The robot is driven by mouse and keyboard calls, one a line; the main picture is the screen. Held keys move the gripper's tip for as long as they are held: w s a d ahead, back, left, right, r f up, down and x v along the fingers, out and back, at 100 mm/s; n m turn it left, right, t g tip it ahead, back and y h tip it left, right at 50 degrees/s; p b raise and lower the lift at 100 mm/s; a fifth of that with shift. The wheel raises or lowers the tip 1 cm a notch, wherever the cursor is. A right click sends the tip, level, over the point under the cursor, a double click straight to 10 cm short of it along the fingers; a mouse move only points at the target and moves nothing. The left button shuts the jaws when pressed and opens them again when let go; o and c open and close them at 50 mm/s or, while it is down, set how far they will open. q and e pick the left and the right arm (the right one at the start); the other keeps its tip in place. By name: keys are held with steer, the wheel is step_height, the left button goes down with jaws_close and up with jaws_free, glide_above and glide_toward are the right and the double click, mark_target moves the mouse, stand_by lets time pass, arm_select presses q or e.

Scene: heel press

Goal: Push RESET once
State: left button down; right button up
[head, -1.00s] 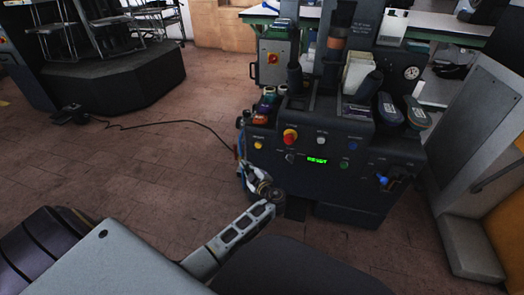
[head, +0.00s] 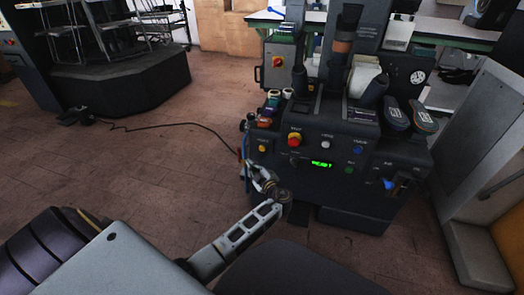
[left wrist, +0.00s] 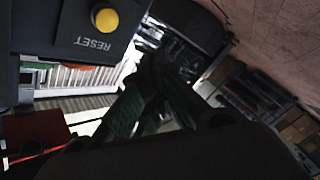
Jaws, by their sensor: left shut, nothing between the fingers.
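The RESET button is a round yellow button (left wrist: 106,20) on a dark panel labelled RESET, at the top left of the left wrist view. In the head view the yellow button (head: 262,148) is at the left of the machine's front panel. My left gripper (head: 254,170) is just below the button in the head view, apart from it in the picture. Its dark fingers (left wrist: 150,95) are shut and empty in the left wrist view, below and right of the button. The exact gap in depth is unclear. My right gripper is not in view.
The heel press (head: 340,195) also carries a red knob (head: 294,139), a white button (head: 326,144), a blue button (head: 358,149), a green button (head: 349,169) and a lit green display (head: 321,164). A cable (head: 160,126) lies on open floor at left.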

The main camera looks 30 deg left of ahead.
mark_target(262, 148)
arm_select(q)
steer(key=w+a+b, duration=0.1)
steer(key=w+b, duration=0.3)
steer(key=w, duration=0.3)
steer(key=shift+a, duration=0.35)
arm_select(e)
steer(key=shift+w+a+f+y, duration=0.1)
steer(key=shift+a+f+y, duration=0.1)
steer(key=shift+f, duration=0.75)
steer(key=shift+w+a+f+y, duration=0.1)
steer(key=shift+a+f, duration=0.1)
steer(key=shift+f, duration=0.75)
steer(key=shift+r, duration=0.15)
arm_select(q)
steer(key=shift+w+a+b, duration=0.1)
steer(key=shift+w+b, duration=0.3)
steer(key=shift+b, duration=0.05)
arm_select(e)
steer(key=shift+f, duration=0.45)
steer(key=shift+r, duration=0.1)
